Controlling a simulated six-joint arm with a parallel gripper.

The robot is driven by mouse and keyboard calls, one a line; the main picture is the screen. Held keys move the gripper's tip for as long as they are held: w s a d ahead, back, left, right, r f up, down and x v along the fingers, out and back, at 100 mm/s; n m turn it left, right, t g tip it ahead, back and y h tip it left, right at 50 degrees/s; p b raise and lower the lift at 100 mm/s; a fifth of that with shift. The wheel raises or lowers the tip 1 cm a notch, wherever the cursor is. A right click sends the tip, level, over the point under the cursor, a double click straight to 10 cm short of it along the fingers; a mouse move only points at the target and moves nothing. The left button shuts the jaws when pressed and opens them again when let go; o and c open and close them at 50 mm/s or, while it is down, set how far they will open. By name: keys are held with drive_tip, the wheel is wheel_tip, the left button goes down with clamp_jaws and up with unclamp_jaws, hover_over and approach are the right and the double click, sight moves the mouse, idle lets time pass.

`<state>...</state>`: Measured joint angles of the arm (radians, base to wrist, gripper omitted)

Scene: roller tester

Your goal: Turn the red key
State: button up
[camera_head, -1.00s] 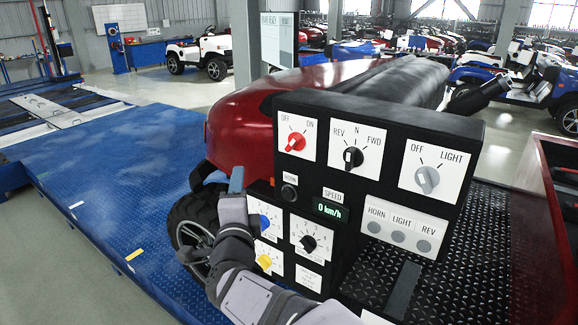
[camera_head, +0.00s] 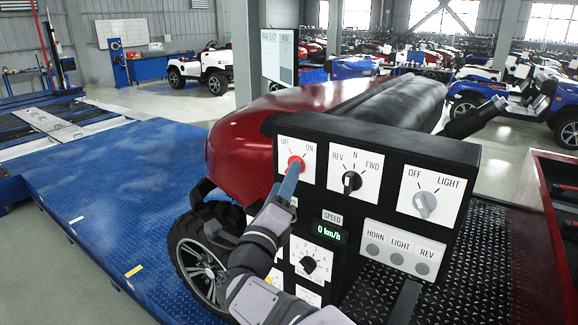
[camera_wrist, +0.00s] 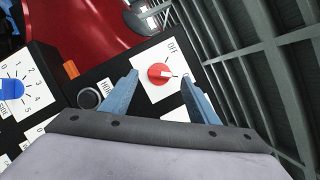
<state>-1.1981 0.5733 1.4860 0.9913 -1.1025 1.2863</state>
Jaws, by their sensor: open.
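The red key (camera_head: 294,162) is a round red knob on a white plate marked OFF and ON, at the upper left of the black control panel (camera_head: 385,150). It also shows in the wrist view (camera_wrist: 159,75), with a pale pointer mark on it; I cannot tell clearly which label it points to. My gripper (camera_head: 291,174) is in front of the plate and hides the knob's lower part in the head view. In the wrist view my gripper (camera_wrist: 160,82) is open, one blue finger on each side of the knob. Gaps show on both sides; contact is not visible.
To the right of the key are the REV/N/FWD selector (camera_head: 351,182) and the light switch (camera_head: 425,203). Below are the speed display (camera_head: 328,232), reading 0 km/h, and a black dial (camera_head: 309,264). In the wrist view, a blue knob (camera_wrist: 12,89) and round black button (camera_wrist: 89,97) lie left.

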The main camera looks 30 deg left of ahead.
drive_tip(key=shift+p+x, duration=1.15)
drive_tip(key=shift+x, duration=0.95)
drive_tip(key=c, duration=1.1)
drive_tip(key=shift+o, duration=0.2)
